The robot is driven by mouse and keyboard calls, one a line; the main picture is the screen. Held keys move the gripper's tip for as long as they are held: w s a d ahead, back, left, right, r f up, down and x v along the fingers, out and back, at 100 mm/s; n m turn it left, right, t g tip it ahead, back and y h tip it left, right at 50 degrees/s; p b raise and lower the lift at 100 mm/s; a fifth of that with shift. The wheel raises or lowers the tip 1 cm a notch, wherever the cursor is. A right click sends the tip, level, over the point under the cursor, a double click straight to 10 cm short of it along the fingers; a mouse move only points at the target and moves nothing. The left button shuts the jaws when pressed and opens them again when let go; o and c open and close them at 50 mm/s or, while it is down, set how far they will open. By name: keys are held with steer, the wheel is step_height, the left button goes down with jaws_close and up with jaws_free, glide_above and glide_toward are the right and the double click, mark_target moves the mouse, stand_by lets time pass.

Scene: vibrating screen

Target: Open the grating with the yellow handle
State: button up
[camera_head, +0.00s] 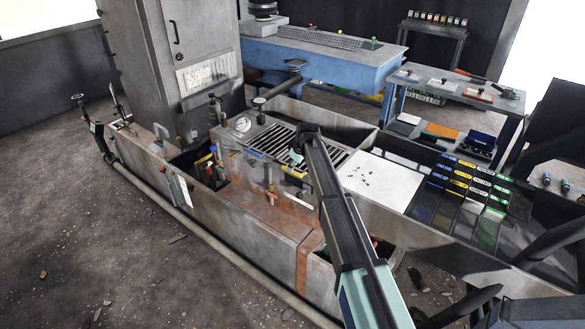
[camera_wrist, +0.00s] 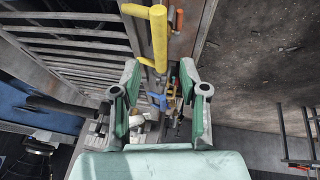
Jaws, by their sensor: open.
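The grating (camera_head: 268,143) is a set of parallel dark bars in the top of the long metal trough. Its bars also fill the upper left of the wrist view (camera_wrist: 80,45). The yellow handle (camera_wrist: 159,38) is a bar beside the grating's frame, with a short arm pointing left at the top of the picture. My gripper (camera_wrist: 160,78) is open and empty. The handle lies ahead of the two green-padded fingers, roughly between their lines, and I see no finger touching it. In the head view my gripper (camera_head: 297,157) is above the near edge of the grating, and my arm hides part of that area.
A white sheet (camera_head: 382,180) with small dark bits lies right of the grating, before rows of labelled trays (camera_head: 465,190). A grey cabinet (camera_head: 185,60) stands behind the trough's left part. Open floor (camera_head: 120,235) lies in front.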

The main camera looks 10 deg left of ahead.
steer(key=shift+p+x, duration=0.4)
steer(key=shift+x, duration=1.95)
jaws_close()
